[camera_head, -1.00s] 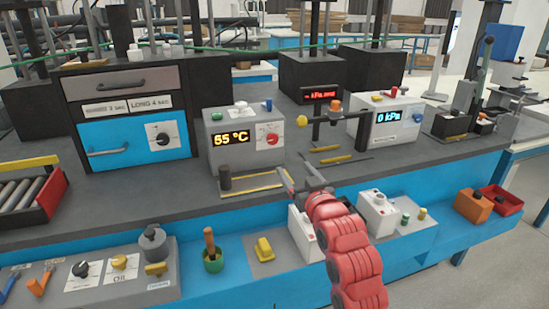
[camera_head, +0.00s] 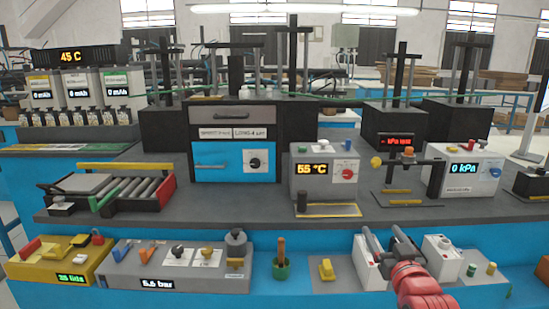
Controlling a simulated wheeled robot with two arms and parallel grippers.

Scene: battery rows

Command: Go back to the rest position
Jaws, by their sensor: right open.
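My right gripper (camera_head: 386,239) is in the lower right of the head view, at the end of my red arm. Its two dark fingers are apart and I see nothing between them. It is in front of the bench's blue front, over the lower ledge, and partly covers a white box (camera_head: 370,268) there. Whether it touches the box I cannot tell. My left gripper is out of view.
The bench (camera_head: 250,207) carries a grey 55 °C unit (camera_head: 325,178), a 0 kPa unit (camera_head: 472,172), a blue-drawer cabinet (camera_head: 234,148) and a roller conveyor (camera_head: 130,192).

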